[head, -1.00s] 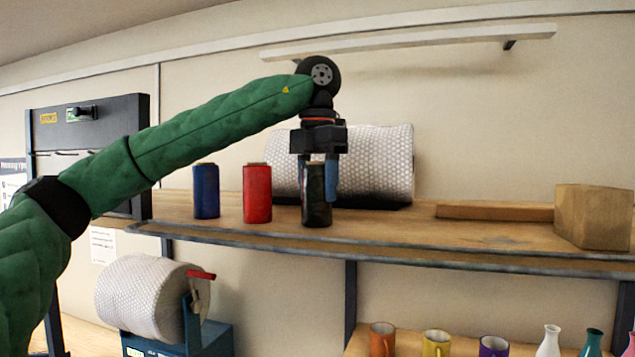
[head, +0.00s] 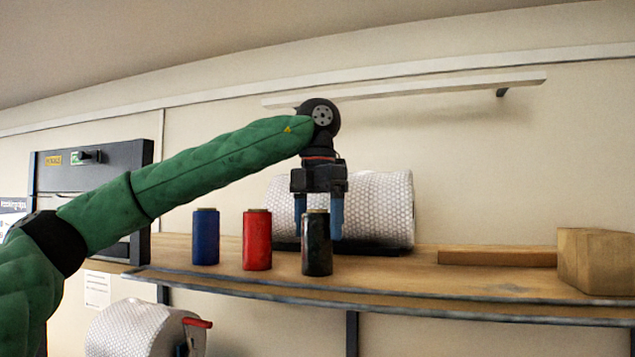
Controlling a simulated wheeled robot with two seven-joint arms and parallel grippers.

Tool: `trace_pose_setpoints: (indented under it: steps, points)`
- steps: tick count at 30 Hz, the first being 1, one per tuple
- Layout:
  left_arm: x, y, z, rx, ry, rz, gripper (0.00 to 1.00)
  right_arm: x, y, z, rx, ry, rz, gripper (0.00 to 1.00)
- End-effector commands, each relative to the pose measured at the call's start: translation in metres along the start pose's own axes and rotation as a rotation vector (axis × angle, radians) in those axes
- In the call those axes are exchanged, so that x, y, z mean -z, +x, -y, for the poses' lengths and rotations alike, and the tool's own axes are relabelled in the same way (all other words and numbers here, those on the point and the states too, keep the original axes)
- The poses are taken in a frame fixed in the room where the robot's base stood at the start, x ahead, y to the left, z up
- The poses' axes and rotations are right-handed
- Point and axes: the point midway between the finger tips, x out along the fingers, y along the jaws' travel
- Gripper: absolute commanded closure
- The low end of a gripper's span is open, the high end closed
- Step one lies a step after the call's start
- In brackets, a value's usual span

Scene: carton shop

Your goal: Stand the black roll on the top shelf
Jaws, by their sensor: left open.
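The black roll (head: 317,250) stands upright on the top shelf (head: 420,280), at the right end of a row with a red roll (head: 257,240) and a blue roll (head: 206,238). My left gripper (head: 319,222) is open just above the black roll, pointing down. Its blue fingers hang to either side of and partly behind the roll's top. No contact with the roll can be made out. My right gripper is not in view.
A large bubble-wrap roll (head: 385,208) lies behind the black roll. A flat wooden piece (head: 497,257) and a cardboard box (head: 597,260) are at the right. The shelf between the black roll and the box is clear in front.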

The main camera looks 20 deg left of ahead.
Motion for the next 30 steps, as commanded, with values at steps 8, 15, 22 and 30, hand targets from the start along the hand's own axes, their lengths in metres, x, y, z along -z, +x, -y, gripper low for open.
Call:
trace_pose_setpoints:
  steps: [8,15,22,30]
  points:
    - [0.000,-0.027,0.000,-0.002,-0.003,0.003,0.26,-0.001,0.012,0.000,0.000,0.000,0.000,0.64]
    - [0.000,-0.051,0.000,-0.002,-0.003,0.002,0.26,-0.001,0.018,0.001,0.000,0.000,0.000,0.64]
    - [0.000,-0.075,0.001,-0.002,-0.002,0.002,0.26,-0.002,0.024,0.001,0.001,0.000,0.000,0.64]
    - [0.000,-0.099,0.001,-0.002,-0.002,0.002,0.26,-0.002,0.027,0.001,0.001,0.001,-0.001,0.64]
